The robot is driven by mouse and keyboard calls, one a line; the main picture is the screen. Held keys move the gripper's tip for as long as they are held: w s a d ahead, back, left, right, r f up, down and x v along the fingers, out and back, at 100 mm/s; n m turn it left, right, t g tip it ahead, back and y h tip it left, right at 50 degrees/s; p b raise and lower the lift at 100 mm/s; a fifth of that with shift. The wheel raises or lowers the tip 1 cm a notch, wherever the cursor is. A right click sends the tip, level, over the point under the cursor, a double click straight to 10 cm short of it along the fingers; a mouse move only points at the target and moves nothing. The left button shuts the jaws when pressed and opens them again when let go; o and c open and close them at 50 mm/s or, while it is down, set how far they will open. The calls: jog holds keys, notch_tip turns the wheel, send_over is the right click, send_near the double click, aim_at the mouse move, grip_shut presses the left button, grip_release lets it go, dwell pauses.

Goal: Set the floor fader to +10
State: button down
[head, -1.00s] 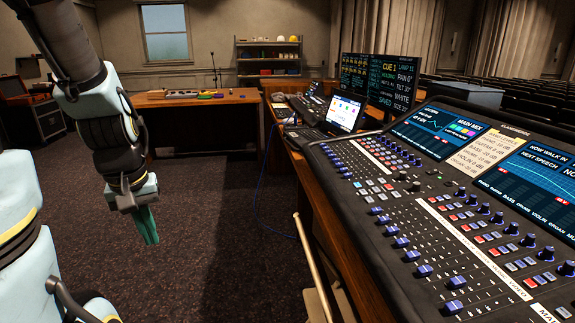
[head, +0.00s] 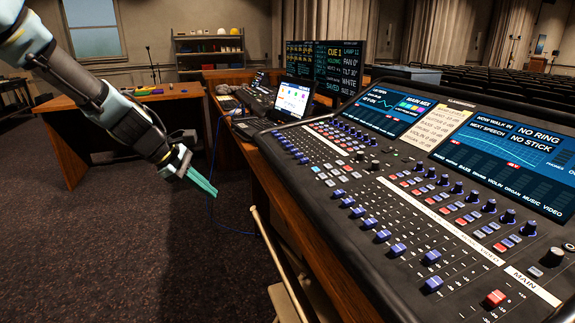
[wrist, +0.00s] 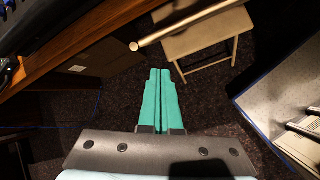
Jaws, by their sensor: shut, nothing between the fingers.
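The mixing desk (head: 375,258) fills the right of the head view, with a row of blue fader caps along its front and one red cap (head: 495,298) by the MAIN label. I cannot read which blue cap is the floor fader. My gripper (head: 213,193) has teal fingers and hangs over the floor, left of the desk and apart from it. In the wrist view the fingers (wrist: 160,78) lie side by side, shut and empty, above the dark carpet.
A wooden stool (wrist: 207,45) with a pale stick (head: 268,245) stands by the desk's front edge. A laptop (head: 292,98) and black monitors (head: 325,68) stand beyond the desk. A wooden table (head: 75,110) is at the back left. The carpet (head: 110,240) between is clear.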

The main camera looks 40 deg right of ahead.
jog(key=d+r+n+g+h+b, duration=0.1)
jog(key=d+r+n+h, duration=0.15)
jog(key=d, duration=0.65)
jog(key=n+g+h, duration=0.1)
jog(key=n+h, duration=0.2)
jog(key=n, duration=0.1)
send_near(301, 162)
jog(key=w+a+r, duration=0.2)
jog(key=a, duration=0.1)
jog(key=shift+d+f+m+b, duration=0.1)
jog(key=shift+f+m+b, duration=0.05)
jog(key=shift+m+b, duration=0.15)
jog(key=p+x, duration=0.1)
jog(key=x, duration=0.9)
jog(key=shift+s+f, duration=0.15)
jog(key=shift+s, duration=0.05)
